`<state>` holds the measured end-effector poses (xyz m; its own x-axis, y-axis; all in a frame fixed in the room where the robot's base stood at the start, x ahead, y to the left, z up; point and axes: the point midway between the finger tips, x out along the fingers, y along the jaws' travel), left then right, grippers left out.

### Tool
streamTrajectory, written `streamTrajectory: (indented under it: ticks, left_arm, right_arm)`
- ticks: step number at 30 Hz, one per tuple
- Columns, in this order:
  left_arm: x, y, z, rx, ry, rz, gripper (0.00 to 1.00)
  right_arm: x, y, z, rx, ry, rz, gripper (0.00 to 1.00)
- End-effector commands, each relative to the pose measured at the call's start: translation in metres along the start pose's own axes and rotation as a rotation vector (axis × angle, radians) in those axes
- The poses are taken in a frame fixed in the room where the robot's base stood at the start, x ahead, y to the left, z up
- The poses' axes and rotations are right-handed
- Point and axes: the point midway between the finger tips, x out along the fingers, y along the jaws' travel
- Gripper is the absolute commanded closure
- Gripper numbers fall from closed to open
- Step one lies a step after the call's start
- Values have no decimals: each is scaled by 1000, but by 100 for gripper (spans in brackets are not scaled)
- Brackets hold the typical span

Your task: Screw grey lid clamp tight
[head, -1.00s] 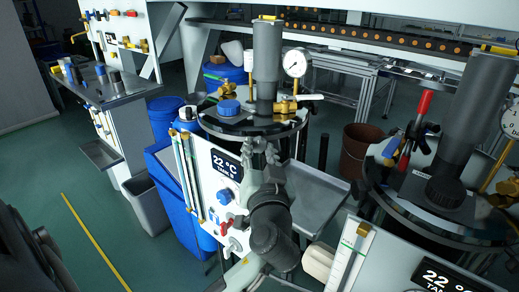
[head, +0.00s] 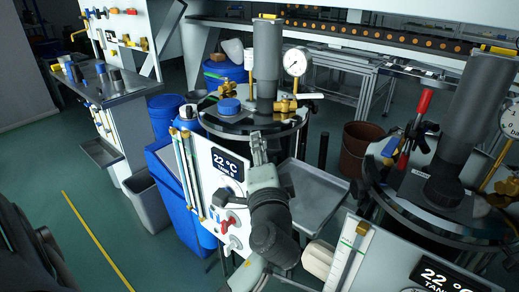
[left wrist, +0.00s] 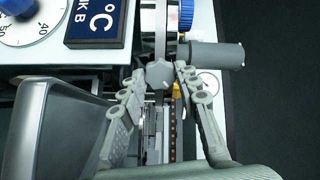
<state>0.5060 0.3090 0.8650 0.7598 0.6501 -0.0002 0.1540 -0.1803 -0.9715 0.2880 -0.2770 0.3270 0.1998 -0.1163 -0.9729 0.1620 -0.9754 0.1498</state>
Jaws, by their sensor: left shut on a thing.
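The grey lid clamp's hex-shaped head (left wrist: 160,74) shows between my fingertips in the left wrist view. My left gripper (left wrist: 160,72) is shut on it, one finger on each side. In the head view my left gripper (head: 259,143) reaches up to the front rim of the middle tank's lid (head: 238,122). There the gripper hides the clamp, so I cannot tell how far it is turned. My right gripper is not in view.
The lid carries a blue cap (head: 229,106), a grey column (head: 267,65) and a pressure gauge (head: 296,61). A white panel with a 22 °C sign (head: 227,162) stands below. Another tank (head: 440,205) is close on the right. A brown bucket (head: 360,148) stands behind.

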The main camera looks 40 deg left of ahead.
Motion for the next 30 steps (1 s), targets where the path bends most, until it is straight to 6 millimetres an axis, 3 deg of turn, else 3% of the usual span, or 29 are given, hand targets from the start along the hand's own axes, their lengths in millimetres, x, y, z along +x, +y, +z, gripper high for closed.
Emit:
streamTrajectory:
  ticks: [15,30]
  left_arm:
    - [0,0,0,400,1,0,97]
    - [0,0,-1,517,2,0,97]
  right_arm:
    - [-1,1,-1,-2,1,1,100]
    - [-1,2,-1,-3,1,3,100]
